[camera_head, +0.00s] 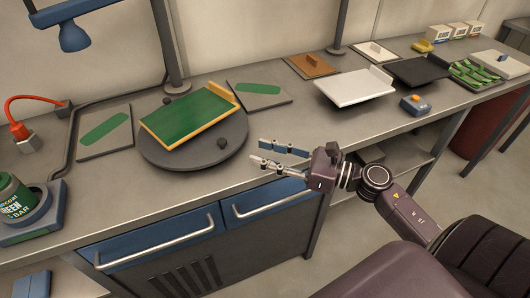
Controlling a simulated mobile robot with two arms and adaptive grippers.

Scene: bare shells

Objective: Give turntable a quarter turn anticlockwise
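The turntable is a round dark grey disc (205,158) on the bench at centre left. A green panel (192,115) with an orange-yellow edge and a raised end strip lies on it. One dark knob (221,143) stands on the disc's near right rim, and another dark knob (167,100) shows at the far left, behind the panel. My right gripper (260,151) reaches in from the right with its fingers spread, pointing left toward the near right knob. It is empty and apart from the disc. My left gripper is not in view.
Flat plates with green patches lie left (104,130) and right (258,94) of the disc. A dark post (169,45) rises behind it. Blue drawers (155,243) with bar handles are below the bench edge.

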